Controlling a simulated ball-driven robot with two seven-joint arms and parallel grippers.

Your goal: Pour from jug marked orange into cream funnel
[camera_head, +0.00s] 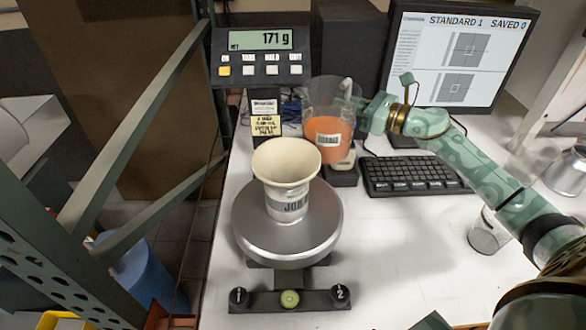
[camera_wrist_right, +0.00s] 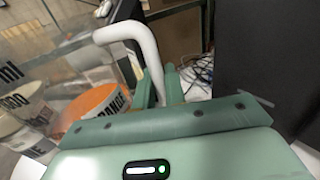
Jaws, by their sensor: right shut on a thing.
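The clear jug (camera_head: 327,138) holds orange liquid, bears a small label and looks roughly upright. It is raised just behind and to the right of the cream funnel (camera_head: 286,160), near its rim. The funnel sits in a jar (camera_head: 288,207) marked JOB on the round scale pan (camera_head: 250,236). My right gripper (camera_head: 355,108) is shut on the jug's handle. In the right wrist view the pale handle (camera_wrist_right: 150,55) runs down between the fingers (camera_wrist_right: 160,88), and orange liquid (camera_wrist_right: 92,103) shows in the jug. I see no stream of liquid. My left gripper is not in view.
A keyboard (camera_head: 415,175) and a monitor (camera_head: 455,60) stand behind my right arm. A clear vessel (camera_head: 488,235) stands under that arm. A metal rack post (camera_head: 130,140) borders the left.

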